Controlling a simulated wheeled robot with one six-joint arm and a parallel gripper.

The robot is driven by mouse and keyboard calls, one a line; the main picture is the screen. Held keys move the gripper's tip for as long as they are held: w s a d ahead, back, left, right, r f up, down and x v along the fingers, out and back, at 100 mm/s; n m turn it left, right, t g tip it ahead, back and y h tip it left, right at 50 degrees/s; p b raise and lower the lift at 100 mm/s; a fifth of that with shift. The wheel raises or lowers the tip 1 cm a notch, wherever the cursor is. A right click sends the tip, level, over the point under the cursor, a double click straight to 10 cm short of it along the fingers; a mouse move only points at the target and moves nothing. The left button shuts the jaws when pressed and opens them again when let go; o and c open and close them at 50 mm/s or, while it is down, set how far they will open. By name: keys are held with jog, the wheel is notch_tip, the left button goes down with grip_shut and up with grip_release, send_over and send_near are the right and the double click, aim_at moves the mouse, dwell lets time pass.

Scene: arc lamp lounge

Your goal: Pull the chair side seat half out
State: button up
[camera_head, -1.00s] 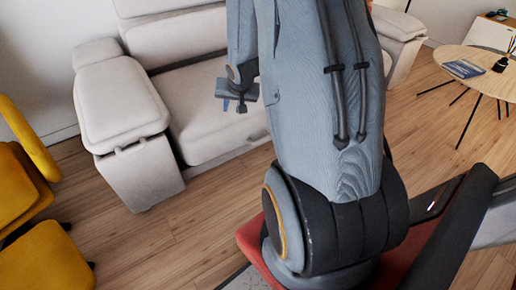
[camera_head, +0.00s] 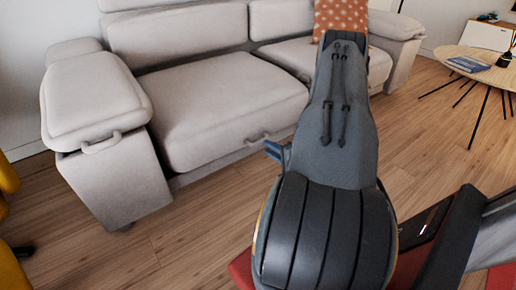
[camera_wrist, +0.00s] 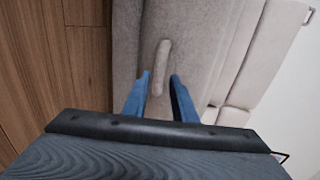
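The grey sofa's left seat (camera_head: 220,105), on the side of the yellow chair, has a flat cushion and a light bar handle (camera_head: 258,139) low on its front. It appears pushed in against the backrest. In the wrist view the handle (camera_wrist: 161,66) shows upright between the two blue fingers of my gripper (camera_wrist: 160,76). The fingers are apart, with a gap on each side of the handle. I cannot tell how deep they reach around it. In the head view my gripper (camera_head: 275,150) is close to the seat front, mostly hidden by my arm.
The sofa's left armrest (camera_head: 95,100) has its own handle on the front. A yellow chair (camera_head: 8,240) stands at the left edge. A round wooden table (camera_head: 475,62) with a book stands at the right. The wood floor (camera_head: 190,225) before the sofa is clear.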

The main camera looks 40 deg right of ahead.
aim_at(261, 143)
jog(key=shift+b+x, duration=1.4)
jog(key=shift+x, duration=2.45)
grip_shut()
